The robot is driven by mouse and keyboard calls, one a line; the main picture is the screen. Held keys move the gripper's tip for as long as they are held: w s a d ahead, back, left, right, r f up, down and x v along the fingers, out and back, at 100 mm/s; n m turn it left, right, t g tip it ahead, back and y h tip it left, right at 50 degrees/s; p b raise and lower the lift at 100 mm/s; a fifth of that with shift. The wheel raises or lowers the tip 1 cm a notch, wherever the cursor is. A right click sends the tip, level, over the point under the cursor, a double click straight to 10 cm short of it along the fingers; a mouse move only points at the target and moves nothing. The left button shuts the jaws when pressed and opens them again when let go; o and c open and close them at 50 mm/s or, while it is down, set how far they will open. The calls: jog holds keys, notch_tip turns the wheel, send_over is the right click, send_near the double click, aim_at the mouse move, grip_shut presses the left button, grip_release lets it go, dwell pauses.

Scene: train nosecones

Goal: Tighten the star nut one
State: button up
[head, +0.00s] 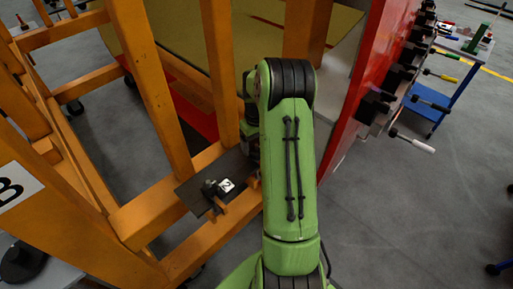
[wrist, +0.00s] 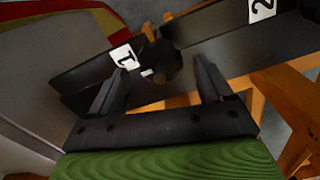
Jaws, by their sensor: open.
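Star nut one is a dark knob (wrist: 165,64) beside a white label marked 1 (wrist: 124,56) in the wrist view. It sits on a dark plate (wrist: 85,75), near a short orange post (wrist: 148,31). My gripper (wrist: 160,67) is open, with one finger on each side of the nut as seen from the wrist. Contact with the nut cannot be told. In the head view my green arm hides the gripper and star nut one.
A second plate with a label marked 2 (wrist: 262,9) is at the upper right of the wrist view; the head view shows its dark knob (head: 210,188). Orange frame beams (head: 160,80) stand close on the left. A red panel with handled tools (head: 410,146) is at right.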

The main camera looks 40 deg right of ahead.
jog(key=shift+f, duration=1.3)
jog(key=c, duration=1.1)
jog(key=shift+o, duration=0.2)
